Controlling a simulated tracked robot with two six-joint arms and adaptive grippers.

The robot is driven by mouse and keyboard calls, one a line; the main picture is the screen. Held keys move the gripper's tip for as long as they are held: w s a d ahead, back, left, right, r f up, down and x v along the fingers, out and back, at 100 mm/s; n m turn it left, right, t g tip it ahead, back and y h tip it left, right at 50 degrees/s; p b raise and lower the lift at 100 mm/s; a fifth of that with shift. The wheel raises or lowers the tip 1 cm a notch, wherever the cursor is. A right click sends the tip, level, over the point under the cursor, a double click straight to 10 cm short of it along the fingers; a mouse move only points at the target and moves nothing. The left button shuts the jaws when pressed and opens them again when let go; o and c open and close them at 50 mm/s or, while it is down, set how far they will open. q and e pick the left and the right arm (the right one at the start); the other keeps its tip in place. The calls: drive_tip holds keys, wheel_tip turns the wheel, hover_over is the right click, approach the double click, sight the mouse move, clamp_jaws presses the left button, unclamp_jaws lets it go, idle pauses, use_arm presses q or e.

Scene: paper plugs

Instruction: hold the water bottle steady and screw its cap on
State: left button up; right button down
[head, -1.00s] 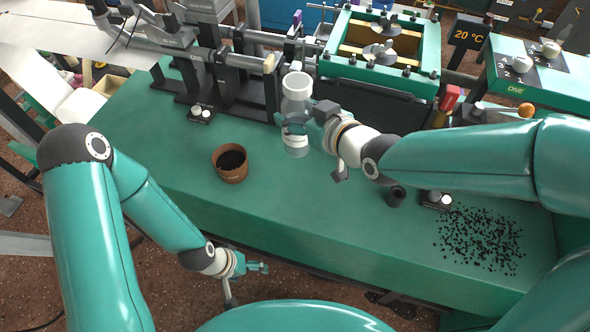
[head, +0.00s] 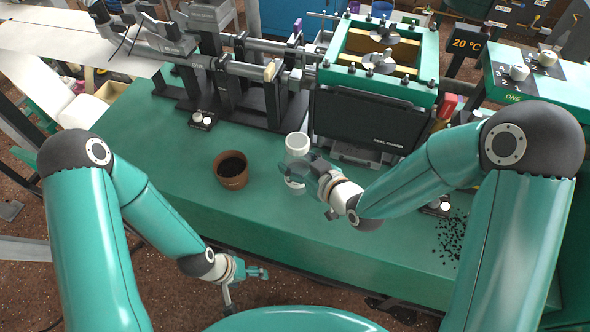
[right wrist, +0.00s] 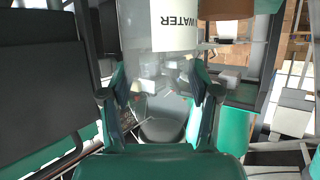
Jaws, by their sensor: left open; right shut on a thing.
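The clear water bottle (head: 297,148) stands roughly upright in the head view, over the middle of the green bench. My right gripper (head: 296,172) is shut around its side. In the right wrist view, the clear body and white WATER label (right wrist: 174,25) show, with the gripper's fingers (right wrist: 165,95) on either side of the bottle. The lettering looks upside down there. I cannot tell whether the bottle touches the bench. Its top looks pale, and I cannot make out a separate cap. My left gripper (head: 252,272) is open and empty, beyond the bench's front edge, well apart from the bottle.
A brown pot (head: 231,174) of dark soil stands left of the bottle. Behind are a black-fronted machine (head: 362,118) with a green frame and a dark rail rig (head: 240,85). Dark granules (head: 450,235) lie at the right. The bench's front left is clear.

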drive_tip(key=shift+f, duration=1.85)
drive_tip(key=shift+f, duration=0.1)
drive_tip(key=shift+c, duration=1.2)
unclamp_jaws()
